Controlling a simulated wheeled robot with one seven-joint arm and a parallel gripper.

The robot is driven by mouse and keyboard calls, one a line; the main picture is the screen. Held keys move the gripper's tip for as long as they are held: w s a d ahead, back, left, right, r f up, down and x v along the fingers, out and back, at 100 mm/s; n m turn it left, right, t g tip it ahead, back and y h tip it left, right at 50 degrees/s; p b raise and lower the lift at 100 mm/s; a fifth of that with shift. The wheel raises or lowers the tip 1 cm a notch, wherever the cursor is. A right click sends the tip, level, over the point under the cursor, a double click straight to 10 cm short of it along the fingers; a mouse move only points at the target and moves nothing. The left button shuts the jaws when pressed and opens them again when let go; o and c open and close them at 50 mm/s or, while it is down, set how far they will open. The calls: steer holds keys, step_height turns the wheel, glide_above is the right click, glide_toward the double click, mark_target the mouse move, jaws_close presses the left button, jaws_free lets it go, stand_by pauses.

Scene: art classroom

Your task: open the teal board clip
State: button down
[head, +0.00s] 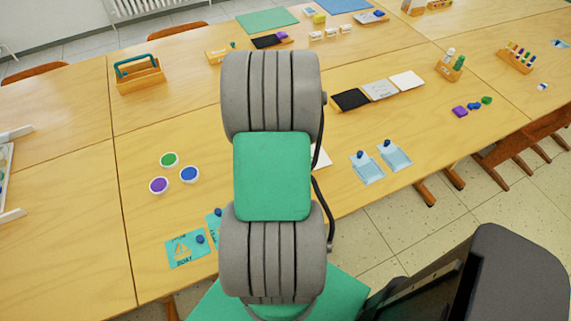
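I cannot pick out a teal board clip with certainty. A teal card (186,251) with printed lettering and a small dark blue piece on it lies near the front edge of the table, left of my arm. A second teal card (211,225) beside it is mostly hidden by my arm. At the left edge of the head view, part of a pale board or frame (6,170) shows, cut off by the picture edge. My grey and green arm fills the middle of the view. My gripper is not visible.
Three round colour pots (169,160) stand left of my arm on the wooden table (70,220). A wooden caddy (139,80) with a teal handle stands farther back. Two light blue items (367,169) lie right of my arm. The table's left part is mostly clear.

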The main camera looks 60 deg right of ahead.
steer(key=shift+f+b, duration=0.35)
steer(key=shift+f, duration=0.2)
steer(key=shift+r, duration=0.1)
step_height(320, 180, up, 7)
steer(key=p, duration=0.5)
steer(key=shift+p, duration=0.3)
